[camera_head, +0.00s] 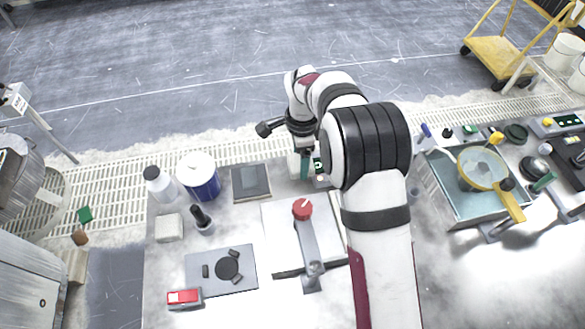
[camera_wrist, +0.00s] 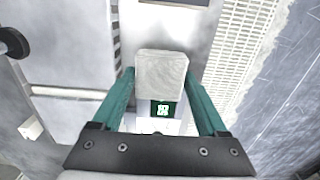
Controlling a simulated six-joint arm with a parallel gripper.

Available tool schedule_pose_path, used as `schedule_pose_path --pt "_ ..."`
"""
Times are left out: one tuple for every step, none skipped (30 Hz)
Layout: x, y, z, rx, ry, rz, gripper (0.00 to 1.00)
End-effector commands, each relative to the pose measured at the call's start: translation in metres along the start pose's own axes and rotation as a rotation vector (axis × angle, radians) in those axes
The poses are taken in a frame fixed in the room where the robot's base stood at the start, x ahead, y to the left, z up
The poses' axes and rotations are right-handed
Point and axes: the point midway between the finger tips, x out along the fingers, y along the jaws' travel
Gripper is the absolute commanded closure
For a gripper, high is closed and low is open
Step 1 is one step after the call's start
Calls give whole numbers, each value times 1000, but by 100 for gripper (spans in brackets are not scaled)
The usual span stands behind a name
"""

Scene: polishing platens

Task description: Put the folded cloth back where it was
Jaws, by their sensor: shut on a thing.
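The folded cloth (camera_wrist: 160,68) shows in the wrist view as a pale grey, block-like bundle between the two teal fingers. My gripper (camera_wrist: 159,78) is shut on it, one finger along each side. In the head view my gripper (camera_head: 303,166) is low over the back middle of the bench, partly hidden by my own arm. The cloth is hard to make out there. A small device with a lit green display (camera_wrist: 163,109) shows just below the cloth in the wrist view.
A dark square plate (camera_head: 251,183) and a blue-and-white tub (camera_head: 199,177) stand left of my gripper. A pale block (camera_head: 169,228) lies farther left. A red-knobbed arm (camera_head: 303,210) is in front. A tray (camera_head: 460,205) with a yellow strainer (camera_head: 482,168) is to the right.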

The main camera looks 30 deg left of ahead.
Motion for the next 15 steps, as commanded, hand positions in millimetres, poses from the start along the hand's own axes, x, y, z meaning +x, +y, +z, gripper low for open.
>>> schedule_pose_path --pt "6 -5 8 -3 0 1 90" --pt "8 -7 12 -2 0 0 90" --pt "11 -9 15 -1 0 1 90" --pt "12 -10 17 -1 0 0 90" --pt "15 -11 18 -1 0 0 90" --pt "20 -11 19 -1 0 1 90" --pt "24 -11 19 -1 0 1 90" --pt "30 -11 19 0 0 2 90" --pt "38 -10 18 0 1 2 90" --pt "44 -10 18 0 0 3 90" --pt "50 -10 18 -1 0 2 90" --pt "53 -11 18 0 0 1 90" --pt "54 -11 18 0 -1 0 90" --pt "53 -11 18 0 -1 -1 90" --pt "53 -11 18 0 -1 -1 90"
